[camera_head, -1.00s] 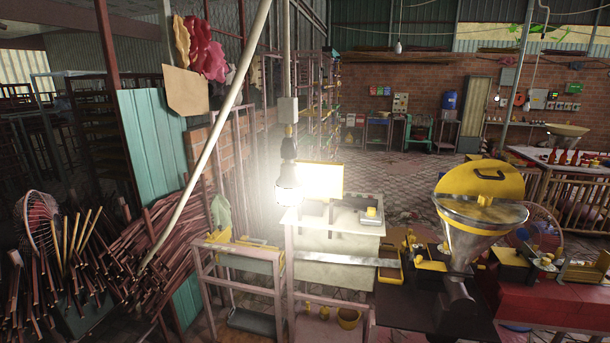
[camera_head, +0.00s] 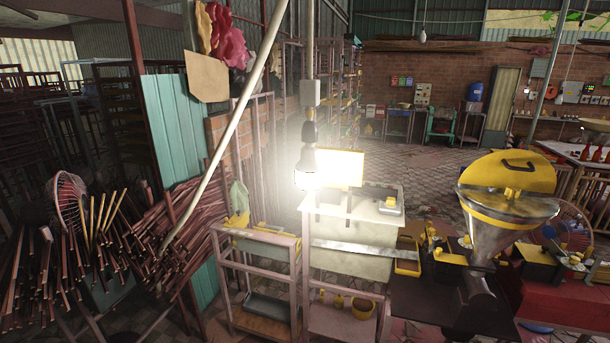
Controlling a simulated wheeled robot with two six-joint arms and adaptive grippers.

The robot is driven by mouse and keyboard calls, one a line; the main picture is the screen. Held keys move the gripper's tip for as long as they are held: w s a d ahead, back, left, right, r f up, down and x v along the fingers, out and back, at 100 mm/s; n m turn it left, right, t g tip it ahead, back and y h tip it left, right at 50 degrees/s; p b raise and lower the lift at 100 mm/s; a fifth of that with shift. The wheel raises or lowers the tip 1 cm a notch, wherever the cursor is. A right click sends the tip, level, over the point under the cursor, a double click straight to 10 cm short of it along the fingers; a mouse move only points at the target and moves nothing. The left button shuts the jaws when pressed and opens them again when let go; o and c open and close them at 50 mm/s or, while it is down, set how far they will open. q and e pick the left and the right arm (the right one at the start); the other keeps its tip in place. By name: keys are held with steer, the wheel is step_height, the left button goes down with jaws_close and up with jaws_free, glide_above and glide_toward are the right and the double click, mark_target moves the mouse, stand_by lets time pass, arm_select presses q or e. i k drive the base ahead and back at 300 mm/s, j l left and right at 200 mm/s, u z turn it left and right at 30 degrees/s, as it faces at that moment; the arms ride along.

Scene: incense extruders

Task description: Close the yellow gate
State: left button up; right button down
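No gate is plainly recognisable as such. A yellow half-round lid (camera_head: 507,171) with a dark handle stands tilted up over the metal hopper (camera_head: 492,236) of an extruder at the right. The hopper's near rim is yellow too, and its mouth looks partly covered. A bright yellow panel (camera_head: 346,166) stands behind the lit bulb at the centre. I cannot tell which of these the task calls the yellow gate. Neither of my grippers is in view.
A white workbench (camera_head: 350,262) and a low pink rack (camera_head: 262,238) stand at centre. Bundled sticks (camera_head: 90,262) fill the left. A leaning pale pole (camera_head: 222,128) crosses the left side. Open paved floor (camera_head: 395,170) lies behind the bench. A red machine (camera_head: 565,300) is at right.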

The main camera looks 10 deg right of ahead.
mark_target(438, 254)
steer(key=z, duration=1.45)
